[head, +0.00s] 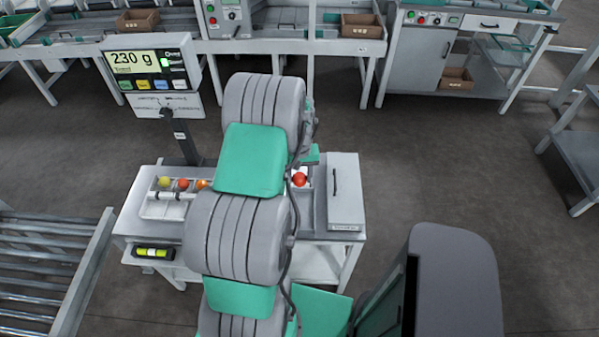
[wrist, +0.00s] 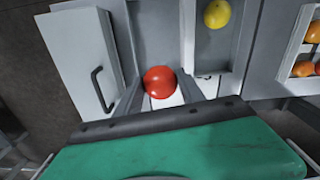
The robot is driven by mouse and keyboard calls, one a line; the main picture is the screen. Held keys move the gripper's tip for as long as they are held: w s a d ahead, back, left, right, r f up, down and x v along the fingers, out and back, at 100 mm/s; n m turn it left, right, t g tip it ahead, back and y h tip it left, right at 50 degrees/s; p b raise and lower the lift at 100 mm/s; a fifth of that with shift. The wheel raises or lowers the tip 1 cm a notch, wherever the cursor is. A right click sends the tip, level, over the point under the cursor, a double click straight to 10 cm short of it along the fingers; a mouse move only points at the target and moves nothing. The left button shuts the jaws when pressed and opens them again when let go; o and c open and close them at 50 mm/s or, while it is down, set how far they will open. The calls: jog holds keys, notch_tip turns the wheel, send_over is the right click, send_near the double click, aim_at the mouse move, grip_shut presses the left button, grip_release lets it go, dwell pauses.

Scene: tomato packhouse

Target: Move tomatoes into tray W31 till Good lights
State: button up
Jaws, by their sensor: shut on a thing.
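My gripper (wrist: 160,77) is shut on a red tomato (wrist: 159,83), with a finger on either side of it. The red tomato (head: 299,179) also shows in the head view just right of my arm, over the bench's pale compartment. A yellow tomato (wrist: 217,14) lies in a neighbouring compartment in the wrist view. The tray at the left (head: 160,208) has a yellow, a red and an orange tomato at its back. The scale display (head: 141,61) reads 230 g, and a green light (head: 165,62) shows on its panel. I cannot read which tray is W31.
A grey lidded box with a dark handle (head: 345,190) stands at the bench's right end, beside the gripper. A roller conveyor (head: 45,275) is at the lower left. My arm hides the middle of the bench. Open floor lies to the right.

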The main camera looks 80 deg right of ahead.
jog(key=b, duration=0.7)
send_over(300, 201)
jog(key=shift+f, duration=4.6)
jog(key=shift+f, duration=0.6)
jog(key=o, duration=1)
jog(key=c, duration=0.3)
jog(key=shift+r+p, duration=1.95)
jog(key=shift+r, duration=1.6)
